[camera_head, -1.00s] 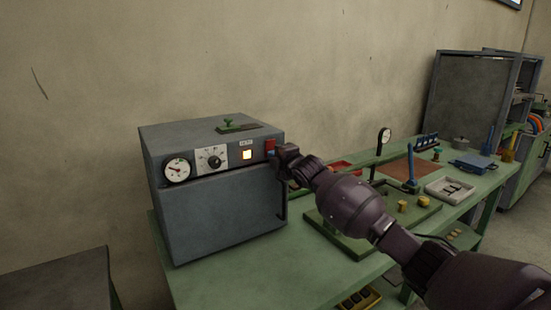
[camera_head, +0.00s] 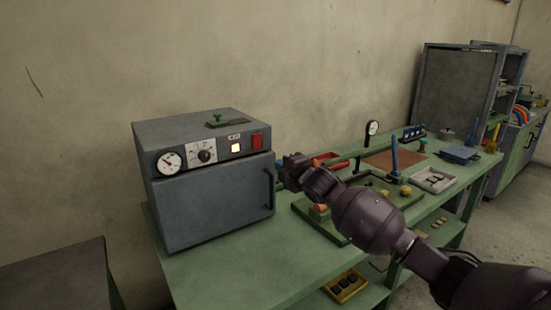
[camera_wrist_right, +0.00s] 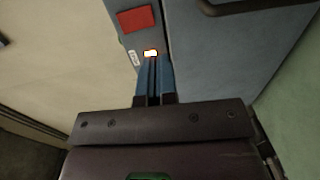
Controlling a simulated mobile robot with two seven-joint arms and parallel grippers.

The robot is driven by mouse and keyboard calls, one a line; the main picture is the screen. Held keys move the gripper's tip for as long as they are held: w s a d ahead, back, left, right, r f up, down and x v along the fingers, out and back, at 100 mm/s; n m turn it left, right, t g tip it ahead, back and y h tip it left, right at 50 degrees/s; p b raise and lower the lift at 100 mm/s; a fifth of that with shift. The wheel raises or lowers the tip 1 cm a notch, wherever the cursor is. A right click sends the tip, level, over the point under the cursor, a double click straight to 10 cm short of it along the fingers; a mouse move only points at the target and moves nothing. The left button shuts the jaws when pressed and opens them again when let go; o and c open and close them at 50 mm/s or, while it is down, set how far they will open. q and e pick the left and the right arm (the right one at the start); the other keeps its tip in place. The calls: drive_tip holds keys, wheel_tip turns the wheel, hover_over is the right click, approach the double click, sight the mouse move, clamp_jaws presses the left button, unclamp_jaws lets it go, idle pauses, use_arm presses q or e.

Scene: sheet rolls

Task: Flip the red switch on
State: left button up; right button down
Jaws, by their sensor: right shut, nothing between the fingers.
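The red switch (camera_head: 257,141) sits at the right end of the front panel of a grey oven-like box (camera_head: 215,205). Beside it a small square lamp (camera_head: 236,148) glows yellow-white. In the right wrist view the switch (camera_wrist_right: 137,20) shows as a red rectangle beyond the fingertips, with the lit lamp (camera_wrist_right: 150,53) close to them. My right gripper (camera_head: 287,160) is to the right of the box in the head view, apart from the switch. Its blue fingers (camera_wrist_right: 154,62) are shut and empty. My left gripper is out of view.
The box has a dial gauge (camera_head: 169,162), a knob (camera_head: 206,155) and a door handle (camera_head: 269,190). It stands on a green bench (camera_head: 290,267) crowded at right with a green fixture, tools and a white tray (camera_head: 433,180). The wall is behind.

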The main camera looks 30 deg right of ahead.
drive_tip(key=s, duration=0.2)
drive_tip(key=shift+s+f, duration=0.2)
drive_tip(key=shift+s, duration=0.1)
idle(0.5)
drive_tip(key=s+a+f+m+g+y, duration=0.1)
drive_tip(key=s+a+f+m, duration=0.45)
drive_tip(key=s+f, duration=0.2)
drive_tip(key=s+a+f+m+g, duration=0.1)
drive_tip(key=s+a+f+m, duration=0.45)
drive_tip(key=f, duration=0.35)
drive_tip(key=s+a+f+m+g, duration=0.1)
drive_tip(key=s+f+m, duration=0.1)
drive_tip(key=s+f, duration=0.3)
drive_tip(key=s+a+f+m+g+h, duration=0.1)
drive_tip(key=s+f, duration=0.5)
drive_tip(key=s, duration=0.6)
drive_tip(key=s+a+f+m+g, duration=0.1)
drive_tip(key=s+f+m+g, duration=0.1)
drive_tip(key=s+f, duration=0.4)
drive_tip(key=s+m, duration=0.1)
drive_tip(key=s, duration=0.2)
drive_tip(key=shift+a+h, duration=0.25)
drive_tip(key=shift+h, duration=0.15)
